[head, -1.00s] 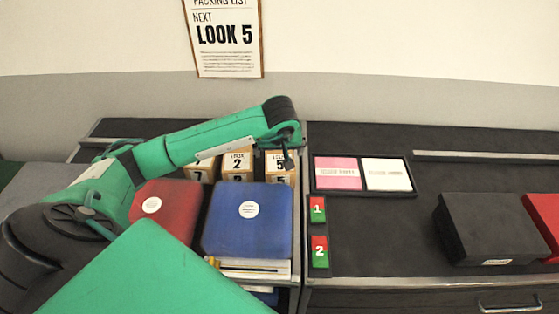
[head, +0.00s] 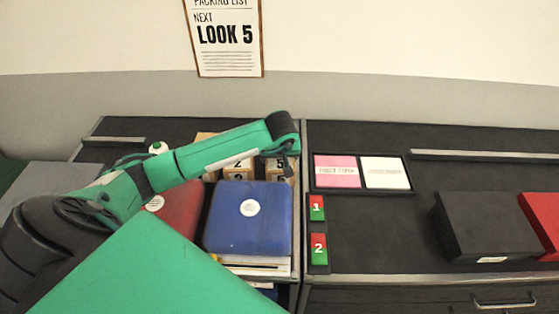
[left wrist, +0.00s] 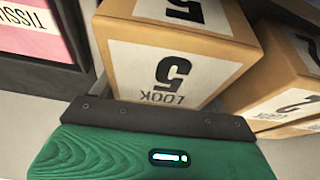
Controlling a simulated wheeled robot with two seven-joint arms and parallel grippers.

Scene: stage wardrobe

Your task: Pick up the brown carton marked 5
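The brown carton marked 5 (head: 280,169) stands at the right end of a row of cartons, behind the blue case, partly hidden by my left gripper. In the left wrist view the same carton (left wrist: 172,62) shows large, with a white label reading LOOK 5 upside down. My left gripper (head: 285,150) is over this carton in the head view. In the wrist view its green and dark-edged part is in front of the carton's near side; whether it touches cannot be told. The fingers do not show clearly, so their opening cannot be told. My right gripper is not in view.
A carton marked 2 (head: 238,170) stands close beside carton 5. The blue case (head: 248,215) and a red case (head: 178,212) lie in front. A black tray (head: 376,192) with pink and white packets is to the right.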

